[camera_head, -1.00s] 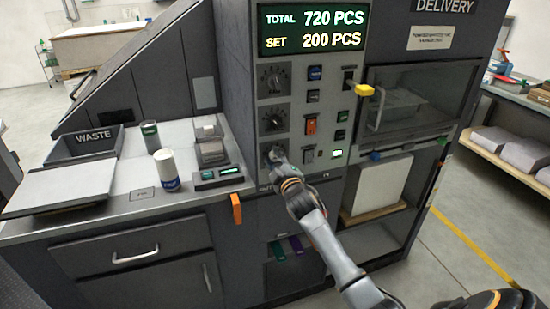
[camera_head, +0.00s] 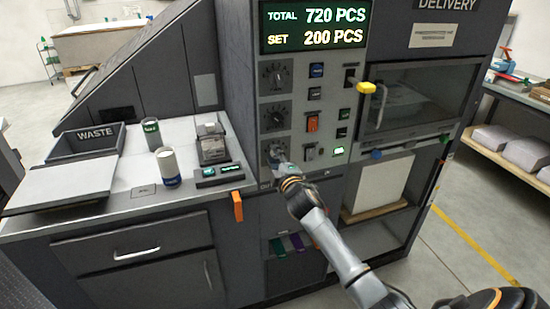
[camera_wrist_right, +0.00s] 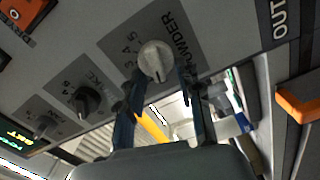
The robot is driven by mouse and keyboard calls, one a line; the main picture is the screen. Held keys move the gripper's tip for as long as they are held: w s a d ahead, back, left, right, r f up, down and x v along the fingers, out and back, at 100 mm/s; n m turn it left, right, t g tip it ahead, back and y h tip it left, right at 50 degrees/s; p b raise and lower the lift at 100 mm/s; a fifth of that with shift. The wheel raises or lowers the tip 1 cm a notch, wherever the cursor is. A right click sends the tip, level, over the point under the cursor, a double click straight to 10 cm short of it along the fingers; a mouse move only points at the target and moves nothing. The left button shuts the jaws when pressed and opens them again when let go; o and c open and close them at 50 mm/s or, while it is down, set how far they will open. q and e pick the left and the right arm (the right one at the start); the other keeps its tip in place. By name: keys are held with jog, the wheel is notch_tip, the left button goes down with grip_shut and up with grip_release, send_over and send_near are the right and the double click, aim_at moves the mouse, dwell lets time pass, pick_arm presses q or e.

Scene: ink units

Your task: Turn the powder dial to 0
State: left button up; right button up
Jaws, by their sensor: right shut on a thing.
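The powder dial (camera_wrist_right: 155,60) is a pale round knob on a grey panel, with the word POWDER and scale numbers beside it in the right wrist view. In the head view it is the lowest of three dials in a column and is mostly hidden by my gripper. My right gripper (camera_wrist_right: 158,85) is shut on the knob, one blue-grey finger on each side. It also shows at the panel in the head view (camera_head: 275,157). I cannot read the number the dial points to. My left gripper is out of view.
Two other dials (camera_head: 276,116) (camera_head: 274,75) sit above. An orange switch (camera_head: 312,122) and several buttons are to the right. A yellow handle knob (camera_head: 366,87) sticks out near the delivery window. An orange tab (camera_head: 238,206) hangs at the counter edge.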

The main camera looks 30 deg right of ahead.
jog(key=o, duration=1.1)
jog(key=shift+o, duration=0.2)
jog(key=shift+s, duration=0.1)
jog(key=v, duration=1.1)
jog(key=shift+s, duration=0.4)
jog(key=shift+f, duration=0.1)
jog(key=s+a+f+m+g+y, duration=0.1)
jog(key=s+a+f+m+g, duration=0.2)
jog(key=f, duration=0.9)
jog(key=s+f+g+y, duration=0.15)
jog(key=s+f, duration=0.35)
jog(key=f, duration=0.8)
jog(key=s+a+f+m+g, duration=0.2)
jog(key=s+f+g, duration=0.15)
jog(key=f, duration=0.85)
jog(key=s+a+f+m+g+y, duration=0.1)
jog(key=s+a+f+g, duration=0.15)
jog(key=s+f, duration=0.65)
jog(key=s+a+f+m+g, duration=0.2)
jog(key=s+a+f, duration=0.1)
jog(key=s+f, duration=0.55)
jog(key=s+a+f+m+g, duration=0.1)
jog(key=s+a+f+g, duration=0.1)
jog(key=s, duration=0.8)
jog(key=s+a+f+m+g, duration=0.1)
jog(key=s+a+f+g, duration=0.1)
jog(key=s, duration=0.8)
jog(key=shift+s+a+f+y, duration=0.3)
jog(key=shift+s+f+y, duration=0.05)
jog(key=shift+s+y, duration=0.1)
